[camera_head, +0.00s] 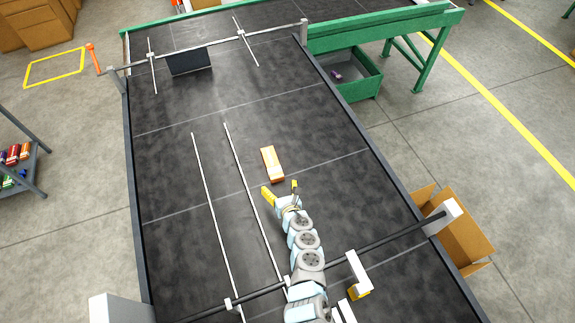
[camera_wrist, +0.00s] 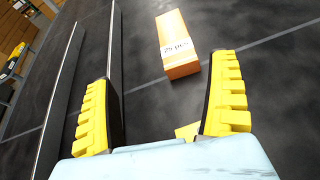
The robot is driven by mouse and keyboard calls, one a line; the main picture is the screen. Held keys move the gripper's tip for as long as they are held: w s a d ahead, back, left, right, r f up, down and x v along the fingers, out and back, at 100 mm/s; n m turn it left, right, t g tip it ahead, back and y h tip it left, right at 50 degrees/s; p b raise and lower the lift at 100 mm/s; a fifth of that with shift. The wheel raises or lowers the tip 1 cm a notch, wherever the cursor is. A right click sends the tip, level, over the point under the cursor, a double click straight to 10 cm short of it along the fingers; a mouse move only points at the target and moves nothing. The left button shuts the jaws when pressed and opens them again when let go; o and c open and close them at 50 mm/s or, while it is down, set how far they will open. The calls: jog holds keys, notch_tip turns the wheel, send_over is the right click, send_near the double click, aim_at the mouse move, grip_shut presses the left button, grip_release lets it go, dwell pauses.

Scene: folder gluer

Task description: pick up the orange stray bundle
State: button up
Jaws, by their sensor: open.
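The orange bundle (camera_head: 272,164) lies flat on the dark conveyor bed, just right of the long metal guide rails in the head view. It has a pale band across it with dark marks, seen in the wrist view (camera_wrist: 176,36). My gripper (camera_head: 281,190) is open and empty, with yellow ribbed fingers. It is just short of the bundle's near end, not around it. In the wrist view my gripper (camera_wrist: 162,100) has the bundle ahead of its fingertips, nearer the right finger. A small yellow patch beside the right finger is partly hidden.
Two long guide rails (camera_head: 240,170) run left of the bundle. A crossbar (camera_head: 395,236) spans the near bed, another (camera_head: 210,51) the far end, near a dark block (camera_head: 189,62). A green bin (camera_head: 350,75) and an open carton (camera_head: 462,235) stand right. The bed around the bundle is clear.

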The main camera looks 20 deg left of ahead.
aim_at(273, 164)
jog(key=shift+w+d+f+n+h, duration=0.15)
jog(key=shift+d+f+n, duration=0.05)
jog(key=shift+d+n, duration=0.15)
jog(key=shift+w+d+f+n+h, duration=0.1)
jog(key=shift+d+f+n+h, duration=0.05)
jog(key=shift+d+f+n, duration=0.15)
jog(key=shift+w, duration=0.2)
jog(key=shift+b+x, duration=0.8)
jog(key=shift+x, duration=0.25)
jog(key=shift+b+x, duration=0.45)
jog(key=shift+x, duration=0.35)
jog(key=shift+b+x, duration=1.2)
jog(key=shift+x, duration=0.5)
jog(key=shift+b+x, duration=1.9)
jog(key=shift+x, duration=0.45)
jog(key=shift+w+a+f+b, duration=0.3)
jog(key=shift+f+b, duration=0.1)
jog(key=shift+b, duration=0.3)
jog(key=b+x, duration=0.4)
jog(key=b, duration=0.1)
jog(key=shift+d, duration=0.1)
